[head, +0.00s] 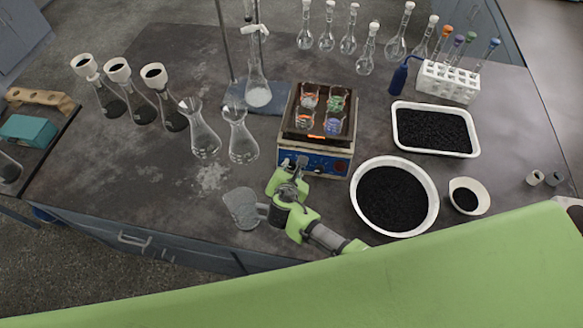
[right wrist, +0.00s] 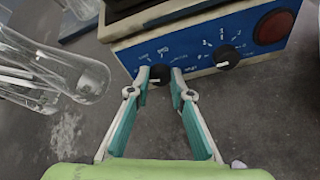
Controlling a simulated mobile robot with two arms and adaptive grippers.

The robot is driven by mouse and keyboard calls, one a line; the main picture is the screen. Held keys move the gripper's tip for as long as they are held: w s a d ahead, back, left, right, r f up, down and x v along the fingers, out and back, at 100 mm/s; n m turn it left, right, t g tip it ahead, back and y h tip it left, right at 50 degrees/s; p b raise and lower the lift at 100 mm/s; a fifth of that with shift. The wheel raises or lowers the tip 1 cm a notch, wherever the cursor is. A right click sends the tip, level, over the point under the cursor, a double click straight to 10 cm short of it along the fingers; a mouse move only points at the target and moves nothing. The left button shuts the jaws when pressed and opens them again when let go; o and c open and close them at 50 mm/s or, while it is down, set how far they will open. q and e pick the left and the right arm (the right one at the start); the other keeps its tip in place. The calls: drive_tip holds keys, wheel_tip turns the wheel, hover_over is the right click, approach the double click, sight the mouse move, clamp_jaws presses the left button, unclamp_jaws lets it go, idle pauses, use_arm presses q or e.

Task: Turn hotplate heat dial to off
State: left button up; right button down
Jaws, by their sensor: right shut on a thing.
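The hotplate (head: 318,142) stands on the bench, its blue front panel (right wrist: 190,48) facing my right arm. In the right wrist view the panel carries a left black dial (right wrist: 159,74), a right black dial (right wrist: 227,57) and a large red button (right wrist: 273,27). My right gripper (right wrist: 159,76) is shut on the left dial, one fingertip at each side. In the head view the right gripper (head: 295,163) reaches the panel's left end and hides that dial. The printed labels are too small to read surely. My left gripper is not in view.
Several small beakers (head: 309,101) stand on the hotplate's top. Flasks (head: 242,143) and a glass beaker (head: 242,208) stand left of my gripper. A white bowl of black grains (head: 437,197) and a white tray (head: 475,150) lie to the right.

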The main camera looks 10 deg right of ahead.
drive_tip(key=shift+f, duration=0.1)
drive_tip(key=c, duration=1.8)
unclamp_jaws()
drive_tip(key=v, duration=1.2)
